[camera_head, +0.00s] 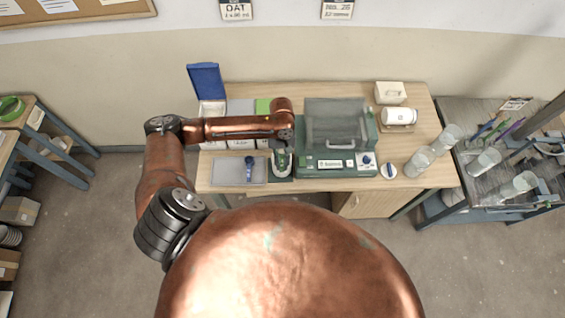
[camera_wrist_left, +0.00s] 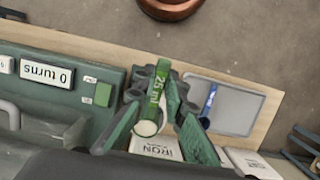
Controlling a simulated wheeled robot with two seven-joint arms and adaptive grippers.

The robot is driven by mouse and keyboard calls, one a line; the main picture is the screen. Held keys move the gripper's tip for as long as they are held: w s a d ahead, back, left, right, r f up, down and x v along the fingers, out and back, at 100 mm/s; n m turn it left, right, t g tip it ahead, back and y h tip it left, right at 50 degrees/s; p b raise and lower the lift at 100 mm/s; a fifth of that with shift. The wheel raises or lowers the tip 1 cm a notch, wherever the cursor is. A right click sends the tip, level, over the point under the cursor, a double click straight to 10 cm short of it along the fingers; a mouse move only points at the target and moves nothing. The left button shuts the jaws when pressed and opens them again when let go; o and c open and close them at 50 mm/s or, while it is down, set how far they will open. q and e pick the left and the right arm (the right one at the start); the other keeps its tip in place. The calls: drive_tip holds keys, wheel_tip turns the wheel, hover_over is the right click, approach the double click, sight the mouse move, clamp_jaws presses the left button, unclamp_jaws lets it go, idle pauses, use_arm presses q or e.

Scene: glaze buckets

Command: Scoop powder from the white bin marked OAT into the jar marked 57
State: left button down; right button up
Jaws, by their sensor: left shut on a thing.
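My left gripper (camera_head: 282,163) is low over the table between the tray and the green machine. In the left wrist view its fingers (camera_wrist_left: 163,85) are shut on a green scoop (camera_wrist_left: 154,103) marked 25 ml. A white round end shows on the scoop; I cannot tell if it holds powder. A white bin (camera_head: 212,112) with its blue lid raised stands at the back left of the table; its label is too small to read. A white jar (camera_head: 399,116) lies on its side on a stand at the right; its number is unreadable. My right gripper is not in view.
A blue scoop (camera_head: 249,167) lies on a grey tray (camera_head: 225,172). Bins with a grey lid (camera_head: 240,106) and a green lid (camera_head: 263,106) stand beside the open bin. The machine (camera_head: 337,135) has a clear cover. Several glass vessels (camera_head: 447,137) stand at the right.

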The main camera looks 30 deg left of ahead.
use_arm(q)
drive_tip(key=shift+w+a+r+g+h+p, duration=0.1)
drive_tip(key=shift+w+r+g+h+p, duration=0.15)
drive_tip(key=shift+r+g+p, duration=0.35)
drive_tip(key=shift+w+a+r+g+h+p, duration=0.15)
drive_tip(key=shift+r+g+h+p, duration=0.2)
drive_tip(key=shift+p, duration=0.45)
drive_tip(key=shift+w+r+g, duration=0.15)
drive_tip(key=shift+r+g, duration=0.05)
drive_tip(key=shift+g, duration=0.15)
drive_tip(key=shift+w+a+r+g+h+p, duration=0.1)
drive_tip(key=shift+r+g+h+p, duration=0.2)
drive_tip(key=shift+g+h, duration=0.15)
drive_tip(key=shift+s+d+p, duration=0.25)
drive_tip(key=shift+s+p, duration=0.25)
drive_tip(key=shift+p, duration=0.5)
